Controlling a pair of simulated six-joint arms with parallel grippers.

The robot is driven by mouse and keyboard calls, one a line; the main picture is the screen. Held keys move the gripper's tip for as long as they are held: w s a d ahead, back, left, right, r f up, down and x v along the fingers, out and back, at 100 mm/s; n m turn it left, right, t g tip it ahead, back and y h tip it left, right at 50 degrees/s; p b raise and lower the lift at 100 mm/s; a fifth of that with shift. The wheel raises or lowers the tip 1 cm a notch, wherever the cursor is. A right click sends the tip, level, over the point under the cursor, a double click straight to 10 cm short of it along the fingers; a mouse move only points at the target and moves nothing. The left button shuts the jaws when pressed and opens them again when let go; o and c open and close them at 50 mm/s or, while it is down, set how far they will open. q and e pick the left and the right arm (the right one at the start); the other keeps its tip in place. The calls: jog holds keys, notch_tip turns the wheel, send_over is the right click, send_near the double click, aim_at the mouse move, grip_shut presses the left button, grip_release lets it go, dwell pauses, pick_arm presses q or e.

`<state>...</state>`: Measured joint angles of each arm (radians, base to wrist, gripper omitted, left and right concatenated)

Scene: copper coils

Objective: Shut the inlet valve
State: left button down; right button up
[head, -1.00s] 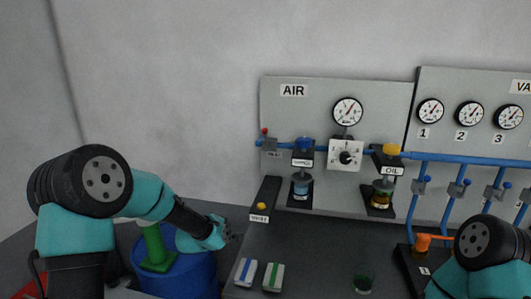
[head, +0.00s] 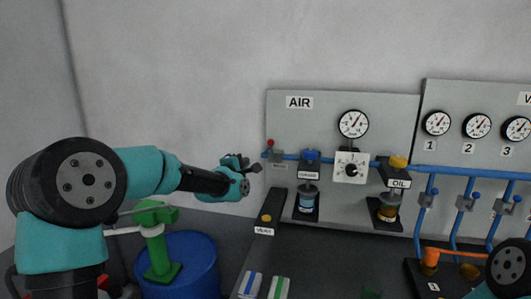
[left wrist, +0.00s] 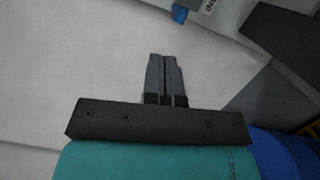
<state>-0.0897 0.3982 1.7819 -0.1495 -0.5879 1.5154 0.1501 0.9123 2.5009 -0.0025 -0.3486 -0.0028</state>
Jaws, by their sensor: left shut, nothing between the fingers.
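The inlet valve (head: 272,150) sits at the left end of the blue pipe on the AIR panel (head: 390,110). A blue pipe end (left wrist: 180,12) and a white label (left wrist: 208,5) show at the top of that view. My right gripper is out of view.
A blue drum (head: 195,262) with a green pump (head: 155,235) stands below my left arm. A pressure gauge (head: 353,124), a white dial box (head: 351,168) and the oil unit (head: 390,205) are to the right along the pipe. A dark block with a yellow button (head: 266,218) stands below the valve.

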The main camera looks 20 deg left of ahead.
pick_arm(q)
jog(key=w+d, duration=0.4)
jog(key=w, duration=0.7)
jog(key=shift+d+r, duration=0.4)
